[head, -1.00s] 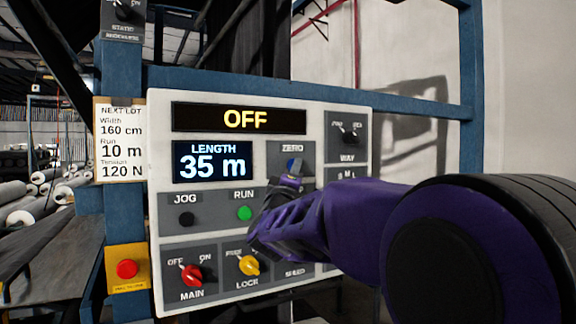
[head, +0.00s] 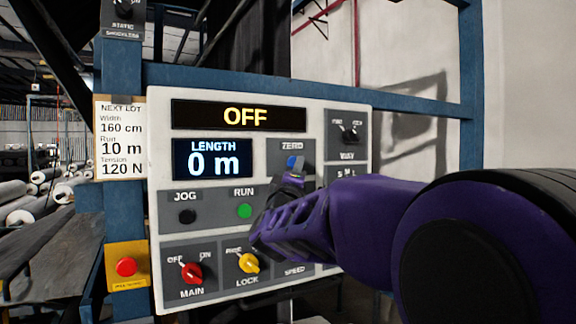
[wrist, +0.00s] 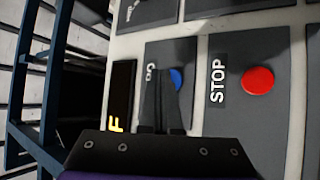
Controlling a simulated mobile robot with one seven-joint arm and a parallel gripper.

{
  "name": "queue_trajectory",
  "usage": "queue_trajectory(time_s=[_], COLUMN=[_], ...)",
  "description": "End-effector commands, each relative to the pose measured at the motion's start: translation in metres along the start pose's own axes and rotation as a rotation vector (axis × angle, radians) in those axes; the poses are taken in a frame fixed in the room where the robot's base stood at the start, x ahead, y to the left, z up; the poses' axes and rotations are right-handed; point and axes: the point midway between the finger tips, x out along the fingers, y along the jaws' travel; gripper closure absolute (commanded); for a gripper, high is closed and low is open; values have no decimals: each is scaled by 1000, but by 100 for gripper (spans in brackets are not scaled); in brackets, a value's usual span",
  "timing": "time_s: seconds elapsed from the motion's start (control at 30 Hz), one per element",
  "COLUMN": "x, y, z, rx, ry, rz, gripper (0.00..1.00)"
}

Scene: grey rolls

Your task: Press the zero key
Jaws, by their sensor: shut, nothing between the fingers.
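The blue zero key (head: 292,162) sits under the ZERO label on the white control panel (head: 315,125). It also shows in the wrist view (wrist: 176,79), partly hidden by my fingers. My gripper (head: 297,177) is shut and empty, its fingertips at the lower edge of the key in the head view. In the wrist view the fingers (wrist: 160,75) overlap the key's left part; I cannot tell whether they touch it. The length display (head: 212,160) reads 0 m. The upper display (head: 240,116) reads OFF.
A black JOG button (head: 187,217), green RUN button (head: 244,211), red MAIN knob (head: 191,272) and yellow LOCK knob (head: 248,263) are close below. A red STOP button (wrist: 257,80) shows beside the key in the wrist view. A red button on a yellow box (head: 126,267) is at left.

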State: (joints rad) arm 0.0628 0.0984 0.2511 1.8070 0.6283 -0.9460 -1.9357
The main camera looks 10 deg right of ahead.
Motion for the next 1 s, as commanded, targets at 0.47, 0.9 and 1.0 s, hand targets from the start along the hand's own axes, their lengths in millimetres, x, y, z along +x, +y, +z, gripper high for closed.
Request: queue_trajectory(time_s=[0.47,0.9,1.0], x=[-12,-35,-35], y=[8,26,26], z=[9,26,26], rx=[-1,0,0], ry=[0,0,0], rz=[1,1,0], gripper=[100,100,100])
